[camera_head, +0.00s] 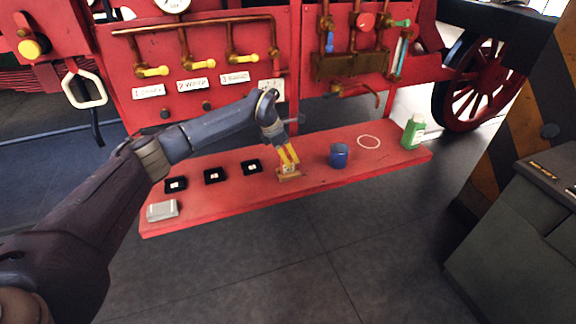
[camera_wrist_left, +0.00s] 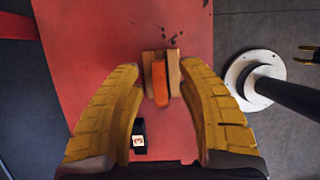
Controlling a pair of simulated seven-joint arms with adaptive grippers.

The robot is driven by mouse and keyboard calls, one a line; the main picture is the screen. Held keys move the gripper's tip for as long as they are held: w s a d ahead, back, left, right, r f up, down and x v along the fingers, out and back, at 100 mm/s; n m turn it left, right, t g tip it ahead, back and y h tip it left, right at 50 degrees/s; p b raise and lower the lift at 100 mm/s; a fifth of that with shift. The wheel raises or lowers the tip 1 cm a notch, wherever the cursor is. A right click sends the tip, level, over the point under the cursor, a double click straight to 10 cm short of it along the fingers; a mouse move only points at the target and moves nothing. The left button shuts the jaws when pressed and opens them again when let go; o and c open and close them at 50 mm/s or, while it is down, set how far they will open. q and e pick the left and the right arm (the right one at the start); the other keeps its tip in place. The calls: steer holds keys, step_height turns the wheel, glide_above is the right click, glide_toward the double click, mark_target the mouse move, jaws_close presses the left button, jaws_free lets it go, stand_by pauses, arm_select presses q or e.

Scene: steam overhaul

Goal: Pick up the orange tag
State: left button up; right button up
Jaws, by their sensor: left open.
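The orange tag (camera_wrist_left: 160,82) stands in a slotted wooden holder (camera_wrist_left: 174,72) on the red running board. In the head view the holder (camera_head: 290,175) is right below my left gripper (camera_head: 289,163), and the tag cannot be made out there. My left gripper is open, pointing down. In the left wrist view its yellow fingers (camera_wrist_left: 162,90) spread to either side of the tag, apart from it. Two yellow prongs at the right edge of the left wrist view look like my right gripper (camera_wrist_left: 308,55), cut off by the frame.
The red running board (camera_head: 230,194) carries black label blocks (camera_head: 214,176), a grey box (camera_head: 162,210), a blue cup (camera_head: 339,155), a pale ring (camera_head: 369,142) and a green bottle (camera_head: 413,131). Pipes and yellow-handled valves (camera_head: 197,66) line the red wall behind. A dark cabinet (camera_head: 520,230) stands right.

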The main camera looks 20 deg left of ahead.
arm_select(q)
steer(key=shift+x, duration=1.3)
steer(key=shift+c, duration=0.2)
jaws_close()
